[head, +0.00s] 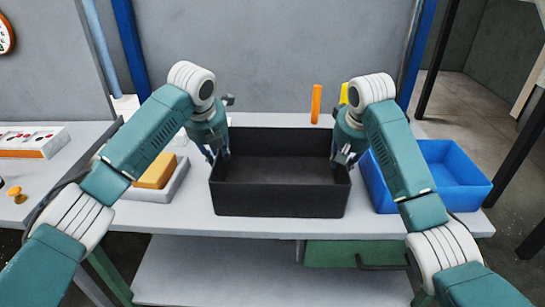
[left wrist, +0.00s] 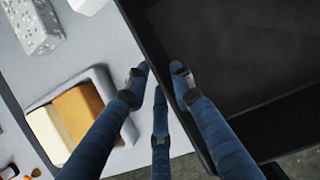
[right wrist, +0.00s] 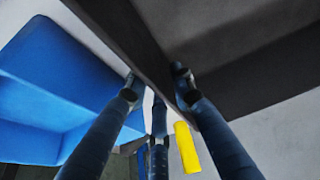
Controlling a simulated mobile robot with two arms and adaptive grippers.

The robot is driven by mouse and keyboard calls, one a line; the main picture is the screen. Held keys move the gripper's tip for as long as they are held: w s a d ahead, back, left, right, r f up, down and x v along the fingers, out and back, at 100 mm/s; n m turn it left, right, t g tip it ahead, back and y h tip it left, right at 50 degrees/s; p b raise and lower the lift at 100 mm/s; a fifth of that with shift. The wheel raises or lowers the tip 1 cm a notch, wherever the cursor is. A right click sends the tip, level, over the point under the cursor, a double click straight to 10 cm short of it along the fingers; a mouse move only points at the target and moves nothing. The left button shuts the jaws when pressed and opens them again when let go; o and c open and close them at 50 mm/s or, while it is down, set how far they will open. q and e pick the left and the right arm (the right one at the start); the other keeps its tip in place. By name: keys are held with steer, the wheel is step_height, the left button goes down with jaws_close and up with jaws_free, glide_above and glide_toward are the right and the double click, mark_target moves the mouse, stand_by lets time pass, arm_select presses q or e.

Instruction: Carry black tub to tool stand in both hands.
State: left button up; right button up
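The black tub (head: 280,200) rests level on the grey worktop, centred in the head view, and looks empty. My left gripper (head: 216,156) is at its left wall, one finger outside and another inside. In the left wrist view the fingers (left wrist: 158,70) stand apart on either side of the tub's wall (left wrist: 140,22). My right gripper (head: 342,158) is at the right wall. In the right wrist view its fingers (right wrist: 155,74) straddle that wall (right wrist: 118,30) with a wider gap. I see no clear grip on either side. I cannot make out a tool stand.
A blue bin (head: 455,180) stands close to the tub's right. A pale tray (head: 172,188) with an orange-yellow block (head: 156,171) lies to its left. An orange upright piece (head: 316,103) and a yellow one (head: 344,93) stand behind. A control panel (head: 30,142) is at far left.

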arm_select(q)
steer(key=shift+d+r, duration=0.1)
steer(key=shift+r, duration=0.05)
arm_select(e)
steer(key=shift+a, duration=0.1)
arm_select(q)
steer(key=v, duration=1.1)
steer(key=shift+s+r, duration=0.25)
steer(key=shift+r, duration=0.05)
arm_select(e)
steer(key=v, duration=1.2)
steer(key=shift+s, duration=0.1)
